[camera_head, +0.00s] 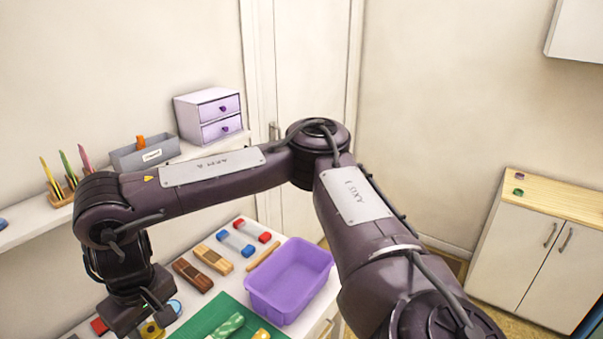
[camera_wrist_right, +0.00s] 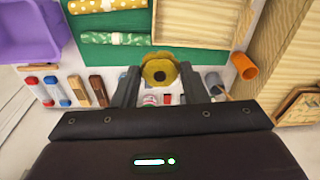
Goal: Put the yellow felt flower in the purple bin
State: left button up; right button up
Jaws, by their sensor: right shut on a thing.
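The yellow felt flower (camera_wrist_right: 159,72) with a dark centre is between the two fingers of my right gripper (camera_wrist_right: 159,80), which is shut on it. In the head view my right gripper (camera_head: 138,318) hangs low at the left, with part of the yellow flower (camera_head: 152,331) showing beside it. The purple bin (camera_head: 310,286) stands to the right of the gripper, empty as far as I can see. In the wrist view the bin (camera_wrist_right: 22,38) is at the upper left, apart from the flower. My left gripper is not in view.
A green mat (camera_head: 204,319) with rolled patterned fabric (camera_head: 228,325) lies between gripper and bin. An orange cup (camera_wrist_right: 243,66) is right of the flower in the wrist view.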

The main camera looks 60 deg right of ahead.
aim_at(270, 298)
jog(key=l+u, duration=0.1)
jog(key=l, duration=0.3)
jog(key=k+l+u, duration=0.1)
jog(key=l, duration=0.25)
jog(key=k+l+u, duration=0.1)
jog(key=l, duration=0.25)
jog(key=k+l+u, duration=0.1)
jog(key=l, duration=0.3)
jog(key=k+l+u, duration=0.1)
jog(key=l, duration=0.25)
jog(key=k+l+u, duration=0.1)
jog(key=l+u, duration=0.4)
jog(key=l, duration=1.25)
